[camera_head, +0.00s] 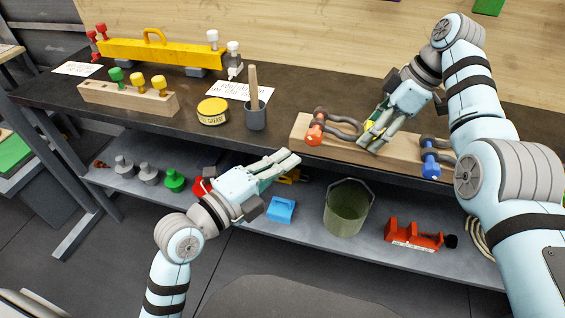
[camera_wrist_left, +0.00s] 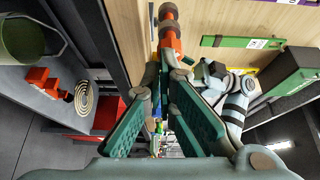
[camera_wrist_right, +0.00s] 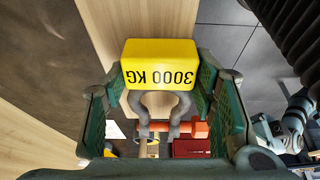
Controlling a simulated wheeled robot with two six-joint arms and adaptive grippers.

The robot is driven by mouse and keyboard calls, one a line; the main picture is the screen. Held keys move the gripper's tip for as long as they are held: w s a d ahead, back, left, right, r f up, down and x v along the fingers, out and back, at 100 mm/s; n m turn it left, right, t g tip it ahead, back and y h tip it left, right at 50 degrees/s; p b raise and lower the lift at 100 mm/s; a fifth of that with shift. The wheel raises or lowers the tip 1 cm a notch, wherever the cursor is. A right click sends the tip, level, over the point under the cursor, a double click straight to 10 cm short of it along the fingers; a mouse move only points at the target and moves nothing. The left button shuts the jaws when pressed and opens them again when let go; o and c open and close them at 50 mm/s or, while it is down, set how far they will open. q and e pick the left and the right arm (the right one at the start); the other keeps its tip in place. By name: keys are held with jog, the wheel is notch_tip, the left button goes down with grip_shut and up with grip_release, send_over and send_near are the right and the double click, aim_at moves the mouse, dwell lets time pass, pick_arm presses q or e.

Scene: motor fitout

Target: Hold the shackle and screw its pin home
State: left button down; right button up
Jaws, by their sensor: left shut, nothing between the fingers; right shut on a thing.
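A dark grey shackle with an orange pin (camera_head: 314,131) lies at the left part of a wooden block (camera_head: 300,143). In the right wrist view, its orange pin (camera_wrist_right: 185,129) crosses the ends of the grey bow. A yellow block marked 3000 KG (camera_wrist_right: 160,64) sits at the bow. My right gripper (camera_head: 368,138) is shut on this yellow block. In the left wrist view, the orange pin (camera_wrist_left: 170,40) stands just beyond the fingertips; contact is unclear.
A shackle with a blue pin (camera_head: 431,158) stands on the block's right end. A grease tin (camera_head: 213,111) and a dark cup with a brush (camera_head: 256,117) stand left on the bench. The lower shelf holds a green bucket (camera_head: 346,210) and a red tool (camera_head: 412,235).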

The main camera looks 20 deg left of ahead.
pick_arm(q)
jog(key=shift+w, duration=2.4)
jog(key=shift+d+r, duration=0.1)
jog(key=shift+d, duration=0.1)
jog(key=shift+a+r, duration=0.1)
jog(key=shift+r, duration=0.25)
jog(key=shift+r, duration=0.7)
jog(key=shift+r, duration=0.1)
jog(key=shift+a+r, duration=0.1)
jog(key=shift+a, duration=0.2)
